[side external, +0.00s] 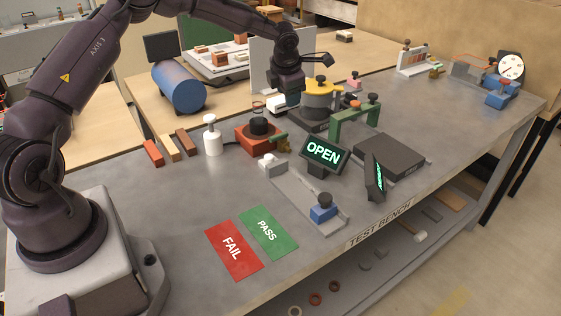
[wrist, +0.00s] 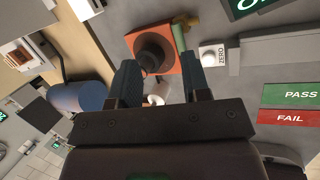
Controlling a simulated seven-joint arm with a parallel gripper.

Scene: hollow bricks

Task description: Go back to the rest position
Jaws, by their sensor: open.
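My gripper (side external: 288,82) hangs above the back part of the test bench (side external: 200,190) in the side view, at the end of my raised arm. In the wrist view, my gripper (wrist: 160,75) shows two dark fingers spread apart with nothing held between them. Beyond the fingers, lower down, are an orange block with a black round top (wrist: 152,52) and a white piece (wrist: 158,95). The fingertips are hard to make out in the side view.
A yellow-topped fixture (side external: 322,90), a green bridge-shaped fixture (side external: 352,120) and the orange block (side external: 258,136) stand near my gripper. A white knobbed piece (side external: 212,138), an OPEN display (side external: 322,154) and a blue cylinder (side external: 180,88) are around. The bench's front left is mostly clear.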

